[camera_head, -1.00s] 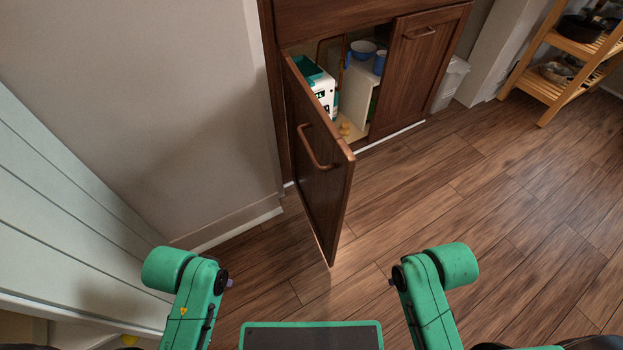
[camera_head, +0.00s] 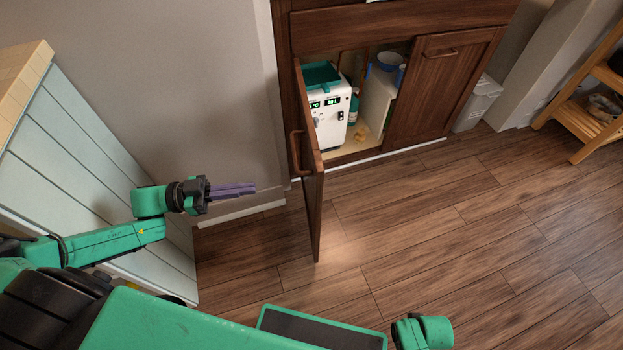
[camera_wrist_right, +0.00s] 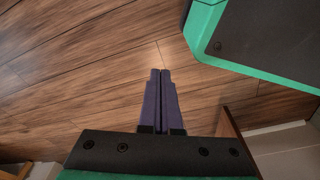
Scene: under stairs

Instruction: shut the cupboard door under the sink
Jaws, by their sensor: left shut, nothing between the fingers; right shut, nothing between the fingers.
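The left cupboard door (camera_head: 311,190) is dark brown wood and stands wide open, swung out toward me on its left side. Its bar handle (camera_head: 295,153) is on the face turned to the left. My left gripper (camera_head: 250,188) is shut and empty, left of the door and apart from it, pointing right toward it. My right gripper shows in the right wrist view (camera_wrist_right: 160,75), shut and empty above the wooden floor. In the head view only part of my right arm shows at the bottom; the right fingers are hidden there.
Inside the open cupboard are a white device (camera_head: 329,118) with green displays and blue cups (camera_head: 390,62). The right cupboard door (camera_head: 445,85) is closed. A white bin (camera_head: 478,104) and wooden shelf (camera_head: 588,112) stand right. A pale panelled unit (camera_head: 90,165) is left. The floor before the cupboard is clear.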

